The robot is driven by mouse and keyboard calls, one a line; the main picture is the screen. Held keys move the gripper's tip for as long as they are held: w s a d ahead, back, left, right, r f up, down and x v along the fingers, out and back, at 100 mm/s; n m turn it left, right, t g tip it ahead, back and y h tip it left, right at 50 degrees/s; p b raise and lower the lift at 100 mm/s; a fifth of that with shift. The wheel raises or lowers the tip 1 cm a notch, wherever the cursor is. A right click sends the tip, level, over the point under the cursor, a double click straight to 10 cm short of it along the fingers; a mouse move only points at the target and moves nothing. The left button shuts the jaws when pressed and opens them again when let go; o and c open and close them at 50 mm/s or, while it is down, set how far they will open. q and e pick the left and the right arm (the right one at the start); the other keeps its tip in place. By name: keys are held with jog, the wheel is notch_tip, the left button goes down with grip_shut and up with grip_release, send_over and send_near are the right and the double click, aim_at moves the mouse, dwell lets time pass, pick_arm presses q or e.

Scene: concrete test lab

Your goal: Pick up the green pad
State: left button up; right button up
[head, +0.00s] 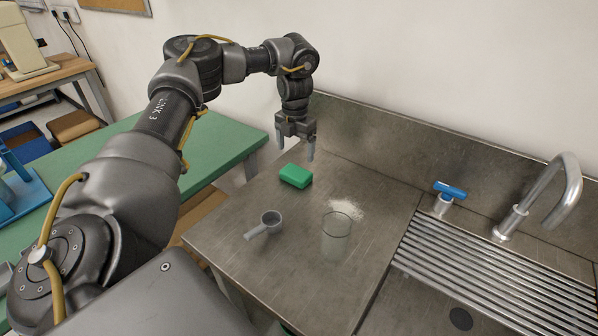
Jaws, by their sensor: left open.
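The green pad (296,176) is a small block lying flat on the steel counter (230,245), near its back left edge. My left gripper (296,152) points down above and slightly behind the pad. Its two fingers are apart, with nothing between them, and it does not appear to touch the pad. My right gripper is not in view.
White powder (346,209) lies beside the beaker. A tap (545,195), a blue-handled valve (450,191) and a sink rack (490,275) are at right. A backsplash (400,150) runs behind.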

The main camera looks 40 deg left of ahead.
aim_at(296, 171)
pick_arm(q)
jog(key=shift+o, duration=1.1)
jog(key=shift+f, duration=0.95)
jog(key=shift+w+f, duration=0.1)
jog(key=shift+f, duration=0.55)
notch_tip(296, 171, down, 5)
jog(key=shift+d, duration=0.1)
jog(key=shift+c, duration=0.3)
jog(key=c, duration=0.8)
